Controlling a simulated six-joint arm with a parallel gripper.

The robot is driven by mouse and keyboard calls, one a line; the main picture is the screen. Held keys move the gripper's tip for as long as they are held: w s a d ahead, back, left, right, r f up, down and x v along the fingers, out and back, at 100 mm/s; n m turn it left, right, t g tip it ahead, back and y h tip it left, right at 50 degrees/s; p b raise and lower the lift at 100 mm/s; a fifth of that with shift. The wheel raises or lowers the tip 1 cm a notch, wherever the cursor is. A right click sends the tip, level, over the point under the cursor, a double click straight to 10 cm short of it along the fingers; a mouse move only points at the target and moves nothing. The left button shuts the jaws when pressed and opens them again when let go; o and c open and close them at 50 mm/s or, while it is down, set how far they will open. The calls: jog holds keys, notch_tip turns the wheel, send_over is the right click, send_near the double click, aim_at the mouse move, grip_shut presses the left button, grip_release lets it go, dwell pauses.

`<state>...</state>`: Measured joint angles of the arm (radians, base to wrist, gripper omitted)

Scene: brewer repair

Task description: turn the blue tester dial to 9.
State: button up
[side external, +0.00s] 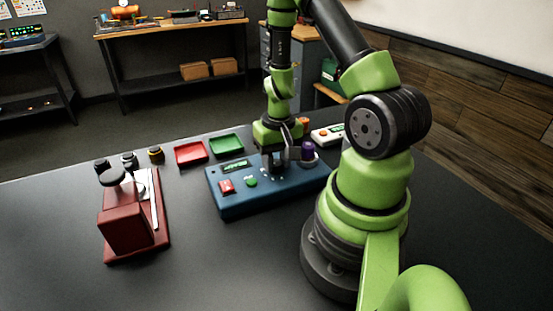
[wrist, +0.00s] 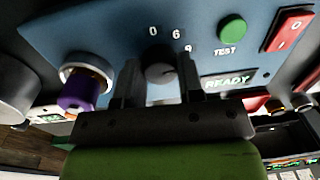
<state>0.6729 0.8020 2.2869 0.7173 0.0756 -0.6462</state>
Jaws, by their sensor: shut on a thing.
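The blue tester (side external: 285,195) lies on the dark table in the side view, and its blue panel (wrist: 110,35) fills the upper wrist view. My gripper (side external: 277,160) points down onto the tester's top. In the wrist view my gripper (wrist: 160,76) has one finger on each side of the dark round dial (wrist: 160,66) and is shut on it. The numbers 0, 6 and 9 show beside the dial, the 9 close to a finger. I cannot tell which number the dial points to. The tester's display (wrist: 229,82) reads READY.
The tester also carries a green TEST button (wrist: 232,29), a red switch (wrist: 290,30) and a purple part in a ringed socket (wrist: 85,90), close beside my fingers. Red (side external: 190,153) and green (side external: 226,145) trays stand behind. A dark red press (side external: 127,222) stands left.

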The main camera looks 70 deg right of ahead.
aim_at(277, 162)
dwell(0.3)
jog(key=o, duration=0.9)
jog(key=shift+r, duration=0.1)
jog(key=shift+d+r, duration=0.1)
jog(key=shift+r, duration=4.85)
